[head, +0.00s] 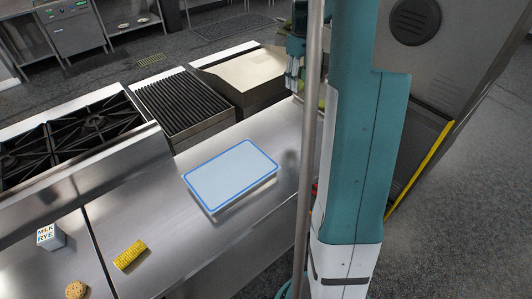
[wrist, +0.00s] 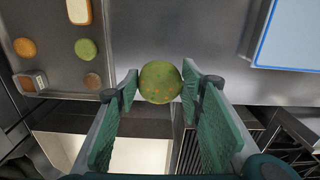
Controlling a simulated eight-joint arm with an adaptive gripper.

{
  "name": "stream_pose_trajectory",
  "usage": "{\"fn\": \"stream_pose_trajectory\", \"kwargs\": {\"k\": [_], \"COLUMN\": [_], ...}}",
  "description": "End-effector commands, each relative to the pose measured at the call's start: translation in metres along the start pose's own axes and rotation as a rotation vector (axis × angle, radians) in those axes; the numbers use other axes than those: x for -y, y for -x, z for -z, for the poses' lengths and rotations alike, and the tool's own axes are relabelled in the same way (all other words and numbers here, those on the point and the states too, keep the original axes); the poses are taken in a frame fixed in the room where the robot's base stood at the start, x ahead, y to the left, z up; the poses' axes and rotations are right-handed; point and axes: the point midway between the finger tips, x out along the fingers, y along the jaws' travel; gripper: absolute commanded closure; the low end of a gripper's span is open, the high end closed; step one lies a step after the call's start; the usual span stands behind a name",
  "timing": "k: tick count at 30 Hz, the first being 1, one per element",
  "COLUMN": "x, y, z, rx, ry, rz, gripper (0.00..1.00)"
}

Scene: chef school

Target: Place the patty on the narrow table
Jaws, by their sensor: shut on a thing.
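A round green patty with orange specks (wrist: 160,84) sits between the fingertips of my gripper (wrist: 161,88) in the wrist view. The fingers are closed on its sides. In the head view my gripper (head: 293,74) is at the upper middle, partly hidden by my own arm and a pole, and I cannot make out the patty there. A steel worktop (head: 150,205) runs across the head view. A grey steel surface also lies beneath the patty in the wrist view (wrist: 190,32). I cannot tell which surface is the narrow table.
A white board with a blue rim (head: 232,174) lies on the worktop. Corn (head: 130,254), a carton (head: 50,236) and a cookie-like round (head: 75,290) are at the lower left. Burners (head: 75,138) and a grill (head: 180,103) stand behind. A tray (wrist: 58,72) holds several foods.

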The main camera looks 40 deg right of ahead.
Motion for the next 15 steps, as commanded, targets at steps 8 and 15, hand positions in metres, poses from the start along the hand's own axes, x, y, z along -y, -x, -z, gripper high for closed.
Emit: {"fn": "stream_pose_trajectory", "kwargs": {"k": [8,15], "x": [-0.018,-0.017], "y": [-0.022,-0.070], "z": [-0.019,-0.019], "rx": [0.000,0.000], "ry": [-0.031,-0.031], "rz": [0.000,0.000], "gripper": [0.74,0.74]}}
